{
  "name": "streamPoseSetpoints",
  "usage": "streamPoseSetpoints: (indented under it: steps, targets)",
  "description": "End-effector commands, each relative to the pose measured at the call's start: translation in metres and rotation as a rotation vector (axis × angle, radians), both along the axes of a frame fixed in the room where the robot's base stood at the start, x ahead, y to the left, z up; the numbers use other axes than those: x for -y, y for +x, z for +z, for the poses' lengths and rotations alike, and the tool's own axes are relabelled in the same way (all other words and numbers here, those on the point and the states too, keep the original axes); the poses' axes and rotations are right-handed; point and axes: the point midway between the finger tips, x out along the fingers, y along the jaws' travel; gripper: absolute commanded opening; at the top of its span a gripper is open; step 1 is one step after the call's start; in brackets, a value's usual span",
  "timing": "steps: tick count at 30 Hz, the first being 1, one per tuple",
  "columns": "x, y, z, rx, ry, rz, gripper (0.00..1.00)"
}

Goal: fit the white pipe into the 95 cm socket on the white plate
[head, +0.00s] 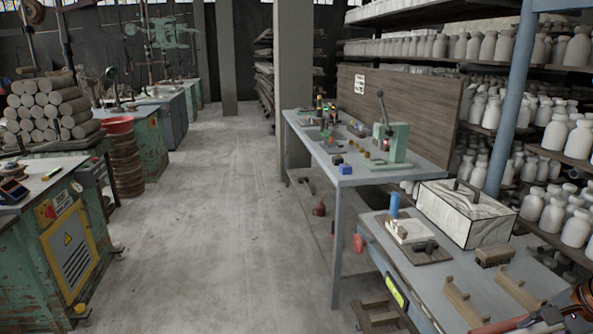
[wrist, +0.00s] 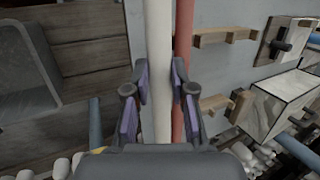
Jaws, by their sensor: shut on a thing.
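My gripper (wrist: 159,85) is shut on the white pipe (wrist: 158,35), which runs lengthwise between its two fingers in the wrist view. The pipe's ends are out of frame or hidden by the gripper body. In the head view, a white plate (head: 416,231) lies on a dark board on the grey table at right, with a blue upright piece and dark fittings on it. I cannot tell which socket is the 95 cm one. The pipe is not clearly visible in the head view.
A reddish pipe (wrist: 184,30) runs close beside the white one. Wooden brackets (head: 464,303) stand on the grey table (head: 425,285). Shelves of pale bottles (head: 575,228) line the right. The aisle floor (head: 215,220) is clear.

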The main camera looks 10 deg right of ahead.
Motion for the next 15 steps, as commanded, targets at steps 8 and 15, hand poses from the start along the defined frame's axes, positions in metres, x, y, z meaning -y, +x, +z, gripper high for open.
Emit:
streamPoseSetpoints:
  steps: [8, 15]
  targets:
    - [-0.027, 0.044, 0.001, -0.004, 0.0, 0.185, 0.0]
    - [-0.055, 0.082, -0.002, -0.006, -0.004, 0.359, 0.0]
